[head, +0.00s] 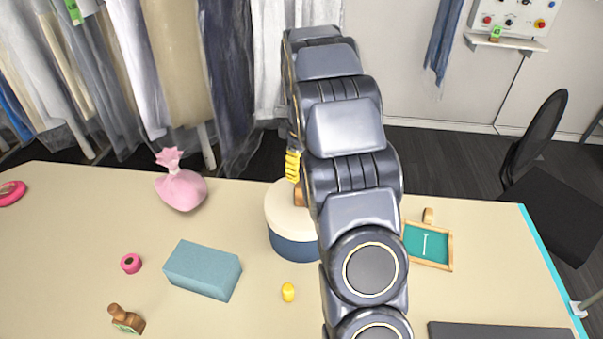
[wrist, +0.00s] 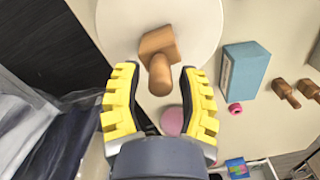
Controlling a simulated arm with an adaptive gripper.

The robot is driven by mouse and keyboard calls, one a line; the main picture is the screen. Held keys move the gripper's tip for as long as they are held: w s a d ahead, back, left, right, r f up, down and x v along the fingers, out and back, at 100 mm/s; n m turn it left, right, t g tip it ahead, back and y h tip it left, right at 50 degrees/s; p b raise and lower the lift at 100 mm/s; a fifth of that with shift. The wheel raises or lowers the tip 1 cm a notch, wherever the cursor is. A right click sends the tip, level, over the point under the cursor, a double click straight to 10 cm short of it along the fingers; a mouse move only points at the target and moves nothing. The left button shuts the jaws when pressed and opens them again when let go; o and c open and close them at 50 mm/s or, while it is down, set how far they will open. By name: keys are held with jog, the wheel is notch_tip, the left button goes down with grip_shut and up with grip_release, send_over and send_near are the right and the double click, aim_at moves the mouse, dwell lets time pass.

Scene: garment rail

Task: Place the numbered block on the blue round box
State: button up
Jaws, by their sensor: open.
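A wooden block with a rounded peg handle (wrist: 158,52) stands on the cream lid of the blue round box (wrist: 200,25); no number is readable on it. In the head view a sliver of the block (head: 299,196) shows on the box (head: 290,245), mostly hidden behind my arm. My gripper (wrist: 157,75) is open, its yellow fingers on either side of the handle's end, with a gap visible on both sides. In the head view only one yellow finger (head: 293,166) shows, just above the lid.
A teal brick (head: 203,270), a pink roll (head: 131,263), a wooden stamp (head: 127,320) and a yellow piece (head: 288,292) lie on the table. A pink bag (head: 181,188) sits near the back edge. A framed green board (head: 427,244) is right of my arm. Garments hang behind.

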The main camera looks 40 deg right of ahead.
jog(key=r, duration=1)
jog(key=shift+w, duration=0.2)
jog(key=shift+a+r, duration=0.15)
jog(key=shift+r, duration=0.1)
jog(key=s+a+r+m, duration=0.1)
jog(key=s+a, duration=0.2)
jog(key=a, duration=0.2)
jog(key=s+a+r, duration=0.2)
jog(key=s+a, duration=0.1)
jog(key=a, duration=0.2)
jog(key=s+a+f+m, duration=0.1)
jog(key=s+a+f, duration=0.1)
jog(key=s+a, duration=0.4)
jog(key=s+a+f+m+g, duration=0.1)
jog(key=s+a, duration=0.6)
jog(key=s, duration=0.9)
jog(key=shift+a+f+m, duration=0.2)
jog(key=shift+f+m, duration=0.1)
jog(key=shift+f, duration=0.45)
